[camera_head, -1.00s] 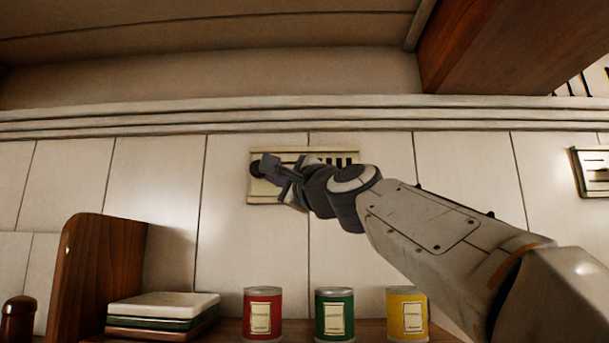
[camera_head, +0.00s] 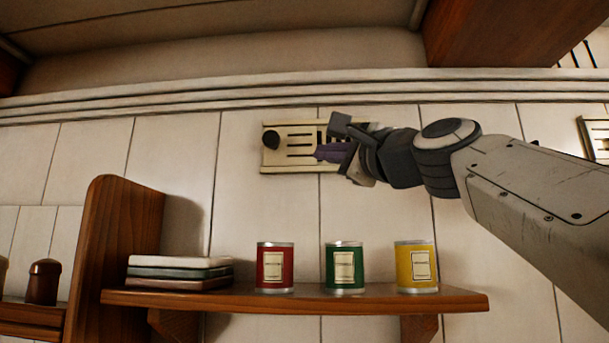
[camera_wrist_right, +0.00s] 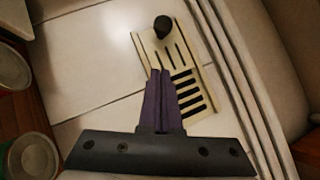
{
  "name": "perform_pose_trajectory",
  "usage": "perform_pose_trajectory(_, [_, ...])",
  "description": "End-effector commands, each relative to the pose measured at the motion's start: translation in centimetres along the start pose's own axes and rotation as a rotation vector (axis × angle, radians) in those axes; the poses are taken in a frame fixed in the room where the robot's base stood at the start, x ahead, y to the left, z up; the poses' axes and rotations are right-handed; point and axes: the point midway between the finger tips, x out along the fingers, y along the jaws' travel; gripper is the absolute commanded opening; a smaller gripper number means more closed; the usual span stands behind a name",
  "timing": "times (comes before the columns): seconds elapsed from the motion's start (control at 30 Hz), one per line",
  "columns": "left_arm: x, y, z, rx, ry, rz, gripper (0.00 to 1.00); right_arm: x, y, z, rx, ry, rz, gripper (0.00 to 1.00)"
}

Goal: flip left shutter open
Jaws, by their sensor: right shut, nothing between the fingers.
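The left shutter is a cream slatted vent plate (camera_head: 290,163) on the white panelled wall, with a dark round knob (camera_head: 271,140) at its left end. The right wrist view shows the knob (camera_wrist_right: 163,27) at the far end of the plate, with thin slots beside it and wide dark slots (camera_wrist_right: 190,92) nearer me. My right gripper (camera_head: 322,152) is shut and empty, its purple fingers in front of the plate's middle, right of the knob and apart from it. In the right wrist view its fingertips (camera_wrist_right: 160,72) overlap the plate's edge; I cannot tell if they touch. My left gripper is out of view.
Below, a wooden shelf (camera_head: 300,300) holds red (camera_head: 275,268), green (camera_head: 344,268) and yellow (camera_head: 416,267) tins and a stack of flat items (camera_head: 180,272). A second vent (camera_head: 598,138) is at the right edge. Wooden beam (camera_head: 500,32) overhead.

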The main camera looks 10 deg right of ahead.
Motion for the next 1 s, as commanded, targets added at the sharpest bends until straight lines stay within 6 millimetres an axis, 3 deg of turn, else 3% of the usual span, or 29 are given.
perform_pose_trajectory(0.1, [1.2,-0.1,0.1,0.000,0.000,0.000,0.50,-1.8,0.2,-0.2,-0.001,0.002,-0.002,0.00])
perform_pose_trajectory(0.23, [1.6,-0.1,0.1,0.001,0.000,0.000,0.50,-2.6,0.1,-0.1,0.000,0.002,0.000,0.00])
perform_pose_trajectory(1.0, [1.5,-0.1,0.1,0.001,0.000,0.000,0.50,-2.8,-0.1,0.0,0.000,0.001,0.001,0.00])
